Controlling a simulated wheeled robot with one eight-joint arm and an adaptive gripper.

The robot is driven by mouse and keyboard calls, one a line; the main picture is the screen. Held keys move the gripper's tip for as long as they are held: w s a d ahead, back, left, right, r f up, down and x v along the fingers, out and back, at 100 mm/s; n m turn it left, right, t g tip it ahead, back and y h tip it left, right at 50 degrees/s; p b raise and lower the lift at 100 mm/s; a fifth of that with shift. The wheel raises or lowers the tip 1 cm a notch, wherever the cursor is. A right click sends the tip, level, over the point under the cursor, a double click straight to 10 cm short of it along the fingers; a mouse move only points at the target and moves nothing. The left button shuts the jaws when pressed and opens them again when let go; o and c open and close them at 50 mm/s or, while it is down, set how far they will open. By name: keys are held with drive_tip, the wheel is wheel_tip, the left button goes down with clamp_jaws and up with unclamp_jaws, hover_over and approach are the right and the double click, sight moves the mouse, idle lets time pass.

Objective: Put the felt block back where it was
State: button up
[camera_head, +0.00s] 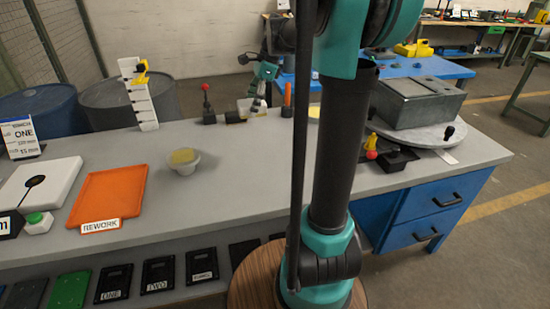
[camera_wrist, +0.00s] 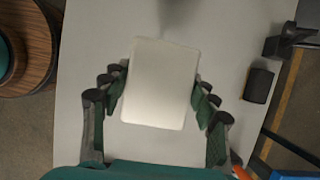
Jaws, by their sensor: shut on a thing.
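My gripper (camera_head: 262,84) is at the far edge of the grey workbench, left of the dark arm link in the head view. In the wrist view my gripper (camera_wrist: 160,108) has its fingers on both sides of a pale, off-white rectangular block, which I take as the felt block (camera_wrist: 160,84). It is shut on this block, which sits slightly tilted between the fingers. In the head view a small pale shape, likely the same block (camera_head: 250,108), shows below the fingers, partly hidden. I cannot tell whether it touches the bench.
A red-knobbed lever (camera_head: 207,104) and an orange upright handle (camera_head: 287,98) stand close to the gripper. The middle is clear.

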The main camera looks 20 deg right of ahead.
sight(253, 160)
drive_tip(key=f, duration=1.9)
drive_tip(key=shift+d+f, duration=0.25)
drive_tip(key=shift+f, duration=0.15)
drive_tip(key=shift+f, duration=0.15)
drive_tip(key=o, duration=1.1)
drive_tip(key=v, duration=1.2)
